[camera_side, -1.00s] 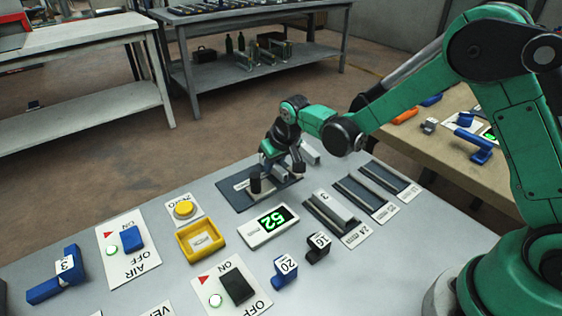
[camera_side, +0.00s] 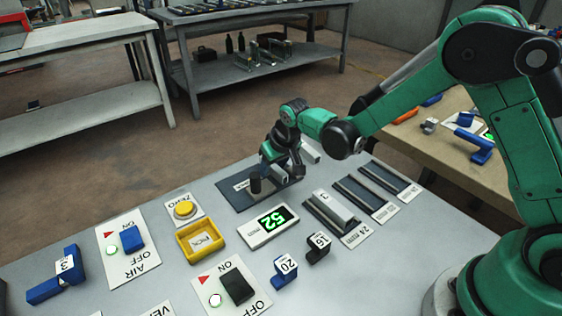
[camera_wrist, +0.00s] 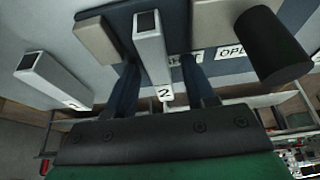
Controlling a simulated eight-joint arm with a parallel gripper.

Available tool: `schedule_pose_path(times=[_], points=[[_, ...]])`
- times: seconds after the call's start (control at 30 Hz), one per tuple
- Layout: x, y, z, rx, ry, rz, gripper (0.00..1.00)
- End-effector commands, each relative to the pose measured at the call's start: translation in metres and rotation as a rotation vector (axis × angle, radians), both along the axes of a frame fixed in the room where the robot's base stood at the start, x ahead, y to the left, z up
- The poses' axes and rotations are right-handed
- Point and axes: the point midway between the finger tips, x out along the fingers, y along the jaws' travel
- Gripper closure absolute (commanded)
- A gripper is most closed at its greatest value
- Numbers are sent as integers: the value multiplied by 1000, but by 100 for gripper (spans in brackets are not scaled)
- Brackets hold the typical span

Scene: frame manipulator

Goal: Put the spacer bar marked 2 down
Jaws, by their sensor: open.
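The spacer bar marked 2 (camera_wrist: 152,52) is a light grey square tube with a white number tag. In the wrist view it lies between the two dark fingers of my gripper (camera_side: 284,176), which are open. In the side view my gripper is low over the dark blue plate (camera_side: 231,196) at the back of the table. The gripper hides most of the area beneath it there, and I cannot tell what the bar rests on.
A black cylinder (camera_side: 255,187) stands on the plate; it also shows in the wrist view (camera_wrist: 271,46). Another grey tube (camera_wrist: 52,80) is left in the wrist view. A bar marked 3 (camera_side: 336,206) lies in a slotted rack. A green display (camera_side: 268,224) reads 52.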

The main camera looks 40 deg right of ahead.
Motion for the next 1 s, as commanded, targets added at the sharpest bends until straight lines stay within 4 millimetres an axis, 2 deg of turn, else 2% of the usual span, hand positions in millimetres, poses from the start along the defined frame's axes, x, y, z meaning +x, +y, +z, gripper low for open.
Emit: schedule_pose_path(times=[0.2,0.37,0.8,1.0], points=[[0,0,1,-1,0,0,48],[-3,0,12,0,0,0,48],[-33,0,82,0,0,1,48],[-42,0,106,0,0,0,48]])
